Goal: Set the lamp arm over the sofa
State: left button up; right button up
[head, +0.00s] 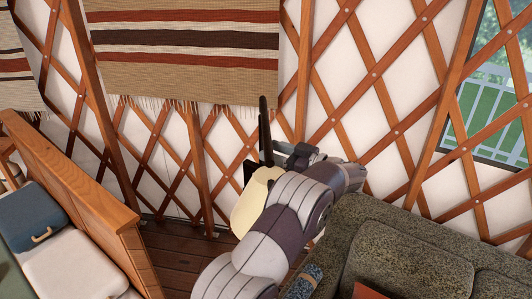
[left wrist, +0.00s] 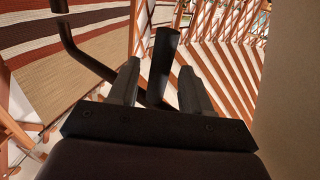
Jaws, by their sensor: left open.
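The lamp shows a black upright bar (head: 265,128) and a cream shade (head: 251,208) in the head view, partly hidden behind my left arm. The sofa (head: 345,213) is dark grey-green and stands at the lower right. My left gripper (head: 290,152) is beside the black bar, left of the sofa's back corner. In the left wrist view my left gripper (left wrist: 160,82) is open, with a black bar of the lamp arm (left wrist: 163,58) between its fingers in the picture. Contact cannot be told. A bent black tube (left wrist: 72,45) passes at the left. My right gripper is out of view.
A wooden bench (head: 75,185) with pale cushions and a blue case (head: 30,218) stands at the left. A striped woven hanging (head: 185,60) covers the lattice wall behind. Dark floorboards (head: 185,255) show between bench and sofa. An orange cushion (head: 368,292) lies on the sofa.

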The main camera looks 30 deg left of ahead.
pick_arm(q)
jog(key=d+b, duration=0.2)
jog(key=d, duration=0.8)
jog(key=shift+s+b, duration=0.3)
jog(key=shift+b, duration=0.05)
